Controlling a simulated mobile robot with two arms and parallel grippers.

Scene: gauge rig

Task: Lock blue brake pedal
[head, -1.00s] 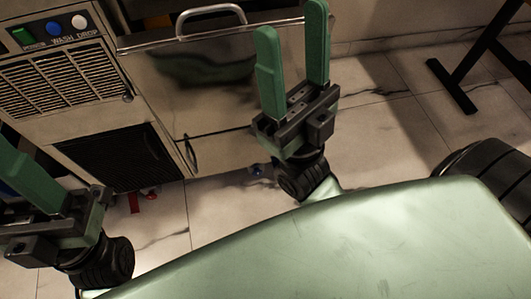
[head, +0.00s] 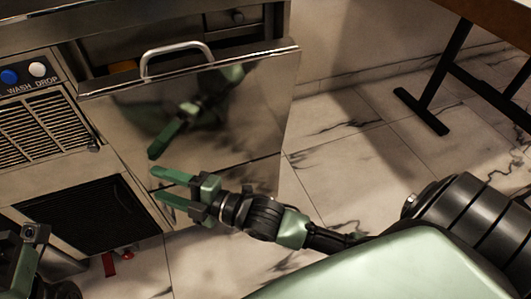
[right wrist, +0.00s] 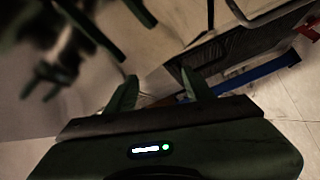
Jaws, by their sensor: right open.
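A long blue bar (right wrist: 262,72), which looks like the blue brake pedal, runs low over the floor in the right wrist view, beyond the right finger. Its near end is partly hidden by that finger. I cannot make out the blue pedal in the head view. My right gripper (head: 160,185) is open and empty, in front of the cabinet's lower front; its two fingers also show in the right wrist view (right wrist: 158,77). My left gripper (head: 24,250) is cut off at the lower left of the head view, and its jaws cannot be judged.
Red pedal parts (head: 109,264) sit low by the machine's base; red also shows in the right wrist view (right wrist: 309,24). A steel door (head: 215,110) with a bar handle (head: 178,56) leans outward above. A table leg (head: 432,95) stands right. Tiled floor between is clear.

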